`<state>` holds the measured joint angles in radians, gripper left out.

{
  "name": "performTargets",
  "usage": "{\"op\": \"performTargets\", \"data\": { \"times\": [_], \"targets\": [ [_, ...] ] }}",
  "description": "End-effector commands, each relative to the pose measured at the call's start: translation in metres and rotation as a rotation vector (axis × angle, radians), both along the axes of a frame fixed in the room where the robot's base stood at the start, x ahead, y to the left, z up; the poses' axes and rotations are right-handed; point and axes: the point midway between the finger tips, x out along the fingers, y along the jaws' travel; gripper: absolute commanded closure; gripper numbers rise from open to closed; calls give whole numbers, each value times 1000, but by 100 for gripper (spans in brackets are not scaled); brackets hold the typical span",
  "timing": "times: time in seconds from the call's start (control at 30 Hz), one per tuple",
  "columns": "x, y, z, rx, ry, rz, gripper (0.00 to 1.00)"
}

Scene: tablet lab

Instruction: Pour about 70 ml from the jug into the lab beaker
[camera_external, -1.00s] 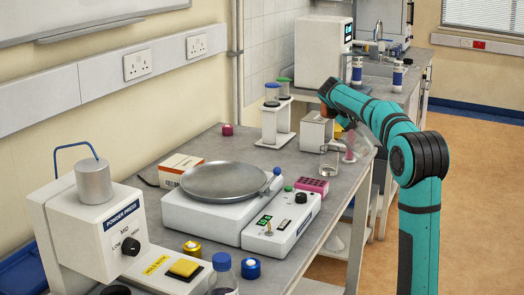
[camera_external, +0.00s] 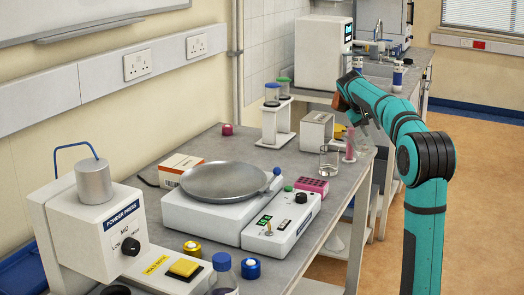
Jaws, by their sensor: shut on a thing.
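The lab beaker (camera_external: 330,160), a clear glass vessel, stands upright near the right edge of the grey bench. My gripper (camera_external: 355,119) is up and to the right of the beaker, mostly hidden behind my teal arm. It is shut on a clear, see-through vessel that looks like the jug (camera_external: 367,138), held above the bench edge, apart from the beaker. The jug's outline is faint, so its tilt and liquid level are hard to tell. No liquid stream shows, and the level in the beaker is too small to read.
A pink bottle-like thing (camera_external: 349,146) stands right of the beaker. A white box (camera_external: 316,131) is behind it, and a pink rack (camera_external: 312,186) is in front. A round-plate device (camera_external: 225,182) and a tube stand (camera_external: 270,128) are to the left.

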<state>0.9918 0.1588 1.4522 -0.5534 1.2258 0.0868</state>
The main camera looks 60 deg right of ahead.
Motion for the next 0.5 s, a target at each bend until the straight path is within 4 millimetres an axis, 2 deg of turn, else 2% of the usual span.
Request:
{"op": "performTargets", "data": {
  "times": [0.07,0.33,0.5],
  "targets": [
    [-7,-3,5,16,-42,-2,99],
    [-24,-11,5,79,-176,1,99],
    [-26,-12,-16,98,-213,5,99]
  ]
}}
